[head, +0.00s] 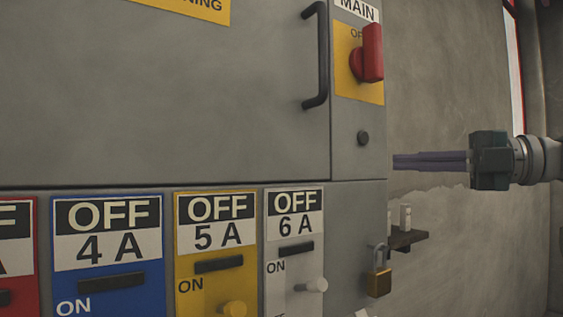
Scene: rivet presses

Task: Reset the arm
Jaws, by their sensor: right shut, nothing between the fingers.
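My right gripper (398,162) comes in from the right edge of the head view. Its two purple-grey fingers lie close together, shut and empty. The fingertips point left, at the right edge of the grey cabinet (170,100), a little below the red main switch (371,55). I cannot tell from this view how near the fingertips are to the cabinet. My right arm reaches out of the picture at the right. My left gripper is not in view.
A black door handle (318,55) is on the cabinet. Below are coloured panels, including 4 A (107,240), 5 A (214,235) and 6 A (293,225). A brass padlock (379,283) hangs at the cabinet's right edge, near a small dark shelf (408,238) on the wall.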

